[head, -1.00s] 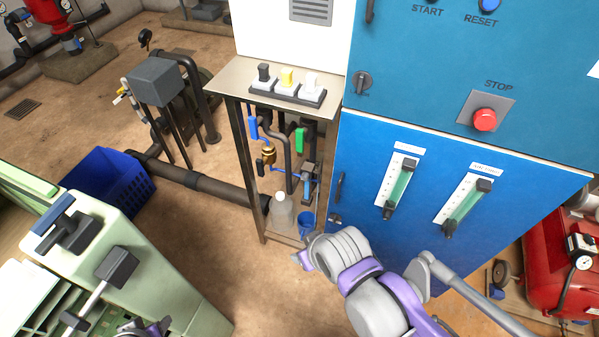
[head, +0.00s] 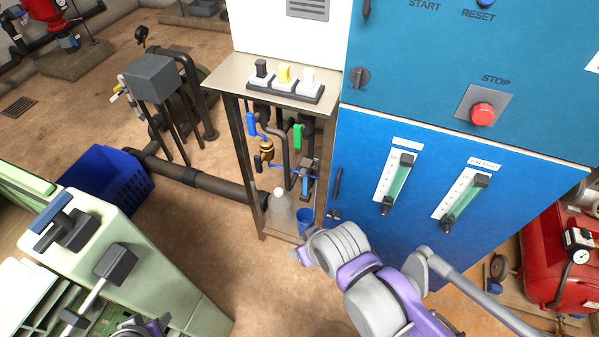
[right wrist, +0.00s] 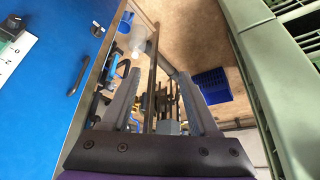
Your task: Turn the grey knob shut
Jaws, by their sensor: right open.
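Under the metal shelf (head: 228,74), a pipe manifold carries a blue handle (head: 251,123), a green handle (head: 298,136), a brass fitting (head: 266,150) and a small grey-brown block (head: 307,165). I cannot tell whether this block is the grey knob. Dark grey knobs also sit under the flow gauges, at the left gauge (head: 386,209) and the right gauge (head: 448,228). My right gripper (right wrist: 158,76) is open and empty, its fingers pointing toward the shelf's lower part. In the head view its wrist is below and right of the manifold. The left gripper's fingers are not visible.
A clear bottle (head: 279,205) and a blue cup (head: 305,221) stand low under the shelf. The blue cabinet (head: 360,150) is close on the right. A blue crate (head: 103,184) and a green machine (head: 150,275) are left. Floor is bare between them.

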